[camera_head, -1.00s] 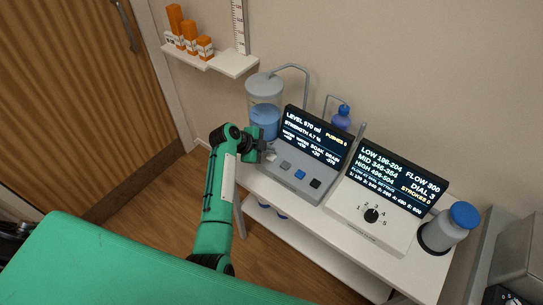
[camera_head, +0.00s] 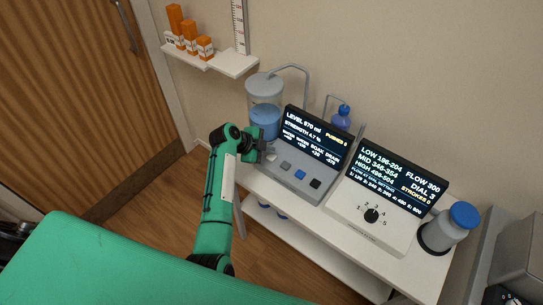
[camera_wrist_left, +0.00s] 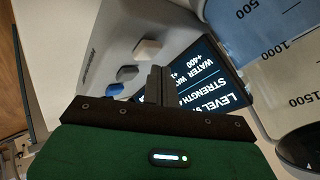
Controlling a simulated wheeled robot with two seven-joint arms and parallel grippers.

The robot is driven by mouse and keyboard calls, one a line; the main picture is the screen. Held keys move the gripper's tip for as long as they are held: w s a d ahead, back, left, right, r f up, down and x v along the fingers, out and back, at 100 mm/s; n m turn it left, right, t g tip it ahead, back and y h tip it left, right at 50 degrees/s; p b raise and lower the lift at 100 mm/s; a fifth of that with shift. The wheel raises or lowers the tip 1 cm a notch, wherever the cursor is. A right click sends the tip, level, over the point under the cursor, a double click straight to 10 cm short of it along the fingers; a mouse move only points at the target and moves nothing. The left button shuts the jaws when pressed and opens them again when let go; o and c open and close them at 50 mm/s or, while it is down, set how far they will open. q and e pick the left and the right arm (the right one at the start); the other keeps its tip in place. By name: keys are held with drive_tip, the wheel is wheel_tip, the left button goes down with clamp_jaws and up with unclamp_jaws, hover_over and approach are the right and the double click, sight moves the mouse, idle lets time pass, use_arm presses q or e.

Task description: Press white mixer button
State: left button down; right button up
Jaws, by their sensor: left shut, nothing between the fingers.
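The mixer (camera_head: 290,184) is a grey console on the white cart. Its row of buttons runs from a white button (camera_head: 271,157) at the left through grey and blue to black. Its screen (camera_head: 316,137) reads level 970 ml, strength 4.7 % and pushes 0. My left gripper (camera_head: 263,146) is shut and empty, above the mixer's left end near the white button. In the left wrist view its closed fingers (camera_wrist_left: 155,84) show in front of the console, and the white button (camera_wrist_left: 148,48) lies beyond them; contact is not visible. My right gripper is not in view.
A clear tank (camera_head: 265,108) with blue liquid stands behind the gripper. A second console with a dial (camera_head: 371,216) and a blue-capped bottle (camera_head: 449,227) stand to the right. A wall shelf (camera_head: 212,62) holds orange bottles. A green padded surface (camera_head: 130,265) fills the foreground.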

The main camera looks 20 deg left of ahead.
use_arm(q)
drive_tip(key=shift+f, duration=0.1)
drive_tip(key=shift+f+b, duration=0.3)
drive_tip(key=shift+b, duration=0.05)
drive_tip(key=shift+f, duration=0.25)
idle(0.5)
drive_tip(key=shift+f+b, duration=0.2)
drive_tip(key=shift+b, duration=0.15)
drive_tip(key=shift+r, duration=0.1)
drive_tip(key=shift+r+p, duration=0.45)
drive_tip(key=shift+r, duration=0.3)
